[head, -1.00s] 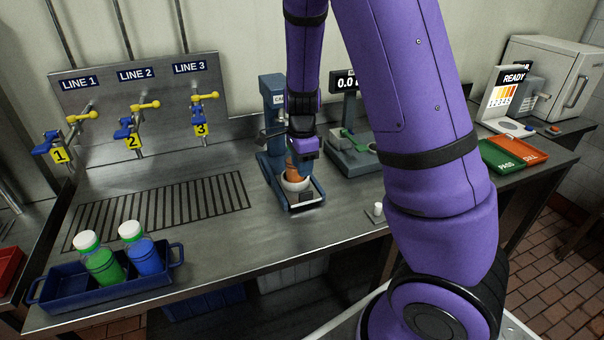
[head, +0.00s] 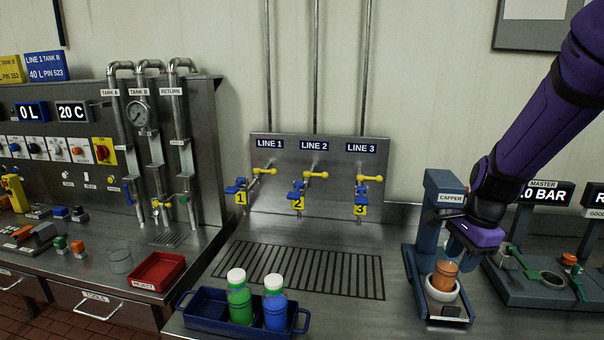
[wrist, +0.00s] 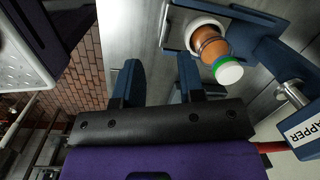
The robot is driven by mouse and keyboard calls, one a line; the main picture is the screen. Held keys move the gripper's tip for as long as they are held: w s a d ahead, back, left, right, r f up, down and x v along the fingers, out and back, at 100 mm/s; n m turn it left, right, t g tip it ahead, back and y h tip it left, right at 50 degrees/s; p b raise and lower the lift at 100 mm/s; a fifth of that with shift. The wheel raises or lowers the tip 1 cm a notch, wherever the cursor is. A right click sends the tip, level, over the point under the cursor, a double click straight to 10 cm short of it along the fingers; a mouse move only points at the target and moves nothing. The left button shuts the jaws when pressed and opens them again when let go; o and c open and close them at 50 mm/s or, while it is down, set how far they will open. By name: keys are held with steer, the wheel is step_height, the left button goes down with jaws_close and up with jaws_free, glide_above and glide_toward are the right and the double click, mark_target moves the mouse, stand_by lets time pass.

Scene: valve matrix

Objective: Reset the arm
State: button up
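My gripper (head: 472,238) hangs beside the capper (head: 443,190) on the steel bench, close to an orange bottle (head: 443,277). In the wrist view its two blue fingers (wrist: 160,72) stand apart with nothing between them. The orange bottle stands in the white cup of the capper; in the wrist view the bottle (wrist: 210,45) shows a white cap and a green ring, to the right of the fingers and apart from them. In the head view my gripper hides the bottle's top.
A blue tray (head: 212,326) holds a green bottle (head: 239,300) and a blue bottle (head: 275,307). Behind are three yellow-handled line taps (head: 315,176) above a clear drain grate (head: 300,270). A pressure test stand (head: 540,285) is right of the capper. A red tray (head: 157,272) lies left.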

steer(key=s+a+r+n+t, duration=0.1)
steer(key=s+r+n+t, duration=0.1)
steer(key=s+r+n, duration=0.6)
steer(key=s+a+r+n+t+h, duration=0.1)
steer(key=s+a+r+n+t, duration=0.1)
steer(key=s+r+n, duration=0.6)
steer(key=s+r, duration=0.2)
steer(key=s, duration=0.3)
steer(key=shift+a, duration=0.25)
